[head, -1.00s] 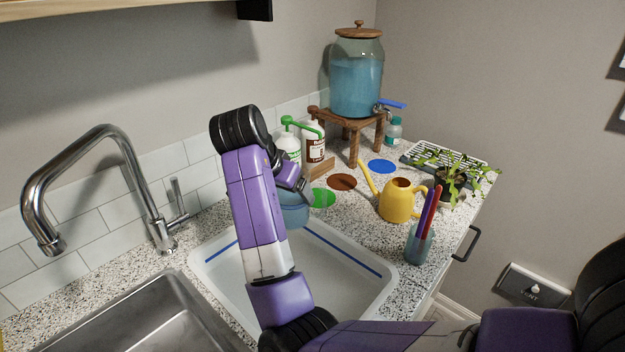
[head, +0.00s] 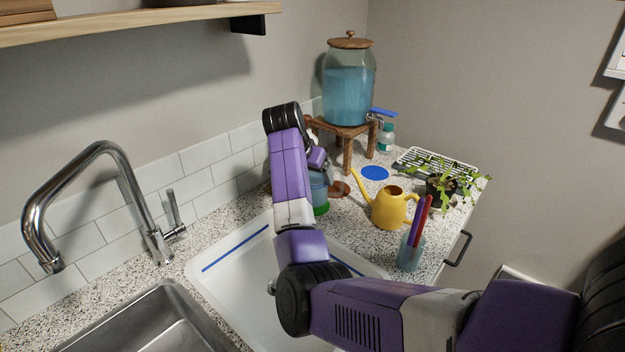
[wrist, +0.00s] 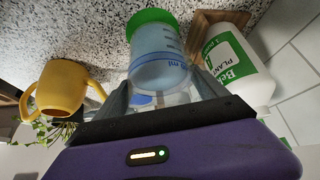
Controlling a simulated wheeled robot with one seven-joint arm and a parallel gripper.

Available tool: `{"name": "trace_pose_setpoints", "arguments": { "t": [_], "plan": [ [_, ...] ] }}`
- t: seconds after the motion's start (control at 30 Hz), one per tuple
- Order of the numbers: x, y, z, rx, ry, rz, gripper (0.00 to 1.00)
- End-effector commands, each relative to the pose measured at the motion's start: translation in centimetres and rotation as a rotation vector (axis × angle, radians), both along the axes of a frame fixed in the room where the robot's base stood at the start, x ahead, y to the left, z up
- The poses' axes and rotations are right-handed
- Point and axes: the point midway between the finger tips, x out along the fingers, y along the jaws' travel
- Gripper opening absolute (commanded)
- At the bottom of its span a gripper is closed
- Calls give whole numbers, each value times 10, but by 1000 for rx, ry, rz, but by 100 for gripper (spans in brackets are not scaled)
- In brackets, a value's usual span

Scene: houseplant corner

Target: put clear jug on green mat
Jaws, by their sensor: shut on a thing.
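The clear jug (head: 320,186) has a blue tint and printed measuring marks. It also shows in the wrist view (wrist: 157,50), between the two fingers of my gripper (wrist: 163,92), which is shut on it. The green mat (head: 322,210) is a small round disc on the counter. It shows at the jug's base, and in the wrist view (wrist: 152,15) as a green arc around the jug's far end. The jug looks upright and over the mat. I cannot tell whether its base touches the mat. My arm hides the jug's left side in the head view.
The yellow watering can (head: 390,208), the brown mat (head: 340,189) and the blue mat (head: 375,173) lie to the right. The drinks dispenser (head: 348,85) stands behind on a wooden stand.

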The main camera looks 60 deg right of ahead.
Motion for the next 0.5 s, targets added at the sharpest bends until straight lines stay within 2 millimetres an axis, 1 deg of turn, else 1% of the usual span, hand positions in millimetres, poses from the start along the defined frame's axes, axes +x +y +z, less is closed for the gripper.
{"name": "trace_pose_setpoints", "arguments": {
  "t": [0.1, 0.17, 0.5],
  "plan": [
    [0, 1, -15, 0, 2, 1, 13],
    [0, 0, -19, -1, 1, 1, 13],
    [0, 0, -22, -2, -1, -1, 13]
  ]
}}
